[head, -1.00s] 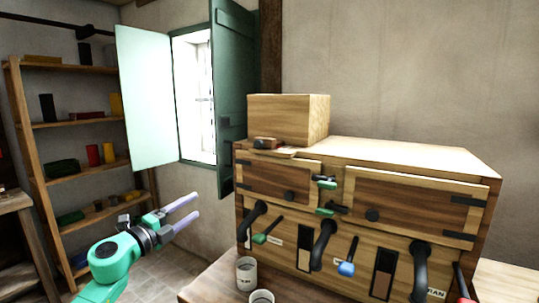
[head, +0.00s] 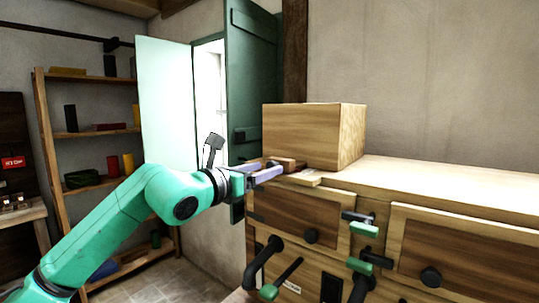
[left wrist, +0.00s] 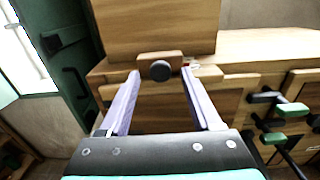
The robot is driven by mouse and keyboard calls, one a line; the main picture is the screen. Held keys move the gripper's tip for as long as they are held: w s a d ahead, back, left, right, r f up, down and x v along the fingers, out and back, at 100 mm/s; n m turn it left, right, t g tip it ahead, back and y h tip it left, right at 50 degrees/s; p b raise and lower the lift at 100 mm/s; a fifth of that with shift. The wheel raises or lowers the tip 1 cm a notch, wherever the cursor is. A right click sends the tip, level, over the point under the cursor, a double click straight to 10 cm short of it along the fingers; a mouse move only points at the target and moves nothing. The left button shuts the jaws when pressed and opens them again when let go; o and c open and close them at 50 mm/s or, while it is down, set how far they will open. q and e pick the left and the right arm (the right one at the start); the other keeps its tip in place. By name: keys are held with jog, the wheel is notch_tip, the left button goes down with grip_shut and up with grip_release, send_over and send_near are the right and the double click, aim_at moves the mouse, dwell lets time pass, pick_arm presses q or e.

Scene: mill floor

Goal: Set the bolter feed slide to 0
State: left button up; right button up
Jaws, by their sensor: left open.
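A small wooden slide block (head: 291,163) sits at the top left of the wooden cabinet, against the front foot of a large wooden box (head: 305,135). I take this block for the feed slide; no scale is readable. In the left wrist view the slide block (left wrist: 176,58) has a dark round knob (left wrist: 160,71) facing me. My left gripper (head: 272,169) is open, its pale purple fingers pointing at the block. In the left wrist view the left gripper (left wrist: 161,73) has one fingertip on each side of the knob; contact cannot be told. My right gripper is not in view.
The cabinet (head: 450,185) has two dark-panelled doors, round knobs, green-ended latches (head: 361,224) and black curved handles (head: 262,265) sticking out below. An open green shutter (head: 253,75) and window are behind my left arm. Shelves (head: 90,135) stand at the far left.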

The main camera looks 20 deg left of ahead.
pick_arm(q)
jog(key=shift+r+p+x, duration=0.2)
jog(key=shift+p+x, duration=0.1)
jog(key=shift+x, duration=0.7)
jog(key=shift+w+f, duration=0.1)
grip_shut()
dwell(0.6)
